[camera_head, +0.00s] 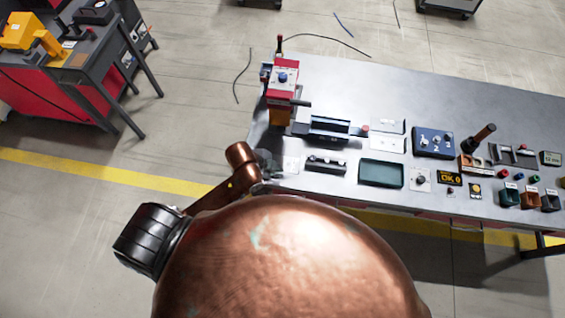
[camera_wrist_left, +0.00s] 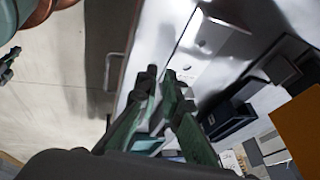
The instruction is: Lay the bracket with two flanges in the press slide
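My left gripper (camera_head: 264,162) is a small dark shape at the end of my copper arm, by the left edge of the workbench. In the left wrist view its two dark green fingers (camera_wrist_left: 161,76) converge, with their tips close together. I cannot tell whether they hold anything. The red press (camera_head: 283,80) stands at the back left of the bench. A dark channelled block (camera_head: 330,128), which may be the press slide, lies just right of it. I cannot make out the bracket with two flanges for certain. My right gripper is not in view.
A dark fixture with pegs (camera_head: 326,165) and a green tray (camera_head: 381,173) lie along the bench front. A blue panel (camera_head: 433,143), an upright handle (camera_head: 484,136) and small coloured bins (camera_head: 530,198) fill the right. My copper body hides the lower middle.

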